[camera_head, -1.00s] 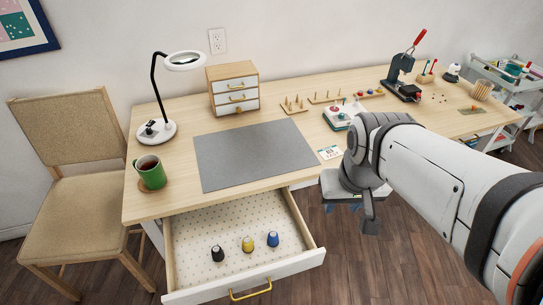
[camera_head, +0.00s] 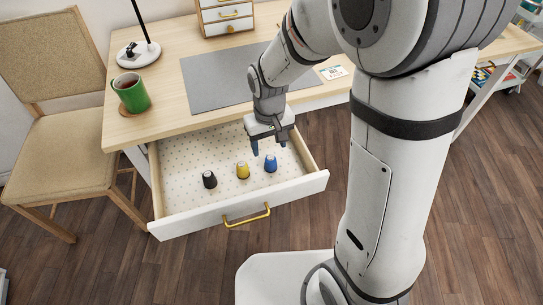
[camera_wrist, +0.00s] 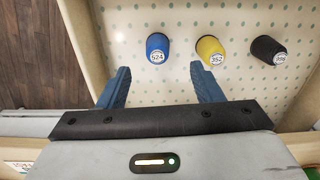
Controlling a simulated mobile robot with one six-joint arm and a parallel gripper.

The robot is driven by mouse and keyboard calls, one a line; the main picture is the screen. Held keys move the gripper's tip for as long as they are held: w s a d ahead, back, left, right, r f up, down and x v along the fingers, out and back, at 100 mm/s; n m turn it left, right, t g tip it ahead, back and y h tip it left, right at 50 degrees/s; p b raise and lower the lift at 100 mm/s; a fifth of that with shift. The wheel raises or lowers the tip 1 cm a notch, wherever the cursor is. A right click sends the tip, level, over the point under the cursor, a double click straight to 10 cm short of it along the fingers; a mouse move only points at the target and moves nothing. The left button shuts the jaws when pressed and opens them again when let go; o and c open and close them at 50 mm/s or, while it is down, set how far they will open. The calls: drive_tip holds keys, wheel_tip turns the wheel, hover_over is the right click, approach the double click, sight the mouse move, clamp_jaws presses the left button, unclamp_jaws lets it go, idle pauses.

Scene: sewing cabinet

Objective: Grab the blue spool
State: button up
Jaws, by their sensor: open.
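The blue spool (camera_head: 270,163) stands in the open drawer (camera_head: 240,205), the rightmost of three spools in the head view. In the wrist view the blue spool (camera_wrist: 158,48) is at upper centre left, with a white label reading 524. My gripper (camera_head: 268,148) is over the drawer, behind the blue spool in the head view. In the wrist view its two blue fingers (camera_wrist: 162,82) are spread apart with nothing between them, and the blue spool lies beyond their tips. The spool is apart from the fingers.
The yellow spool (camera_head: 243,170) stands beside the blue one; the black spool (camera_head: 209,179) is farther left. The drawer's walls surround them. A green mug (camera_head: 131,93) and a grey mat (camera_head: 215,80) are on the desk above.

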sight(270, 160)
wheel_tip(270, 160, down, 8)
drive_tip(key=shift+w+d+r+b, duration=0.1)
drive_tip(key=shift+w+d+b, duration=0.05)
drive_tip(key=shift+b, duration=0.6)
drive_tip(key=shift+c, duration=0.3)
drive_tip(key=c, duration=1)
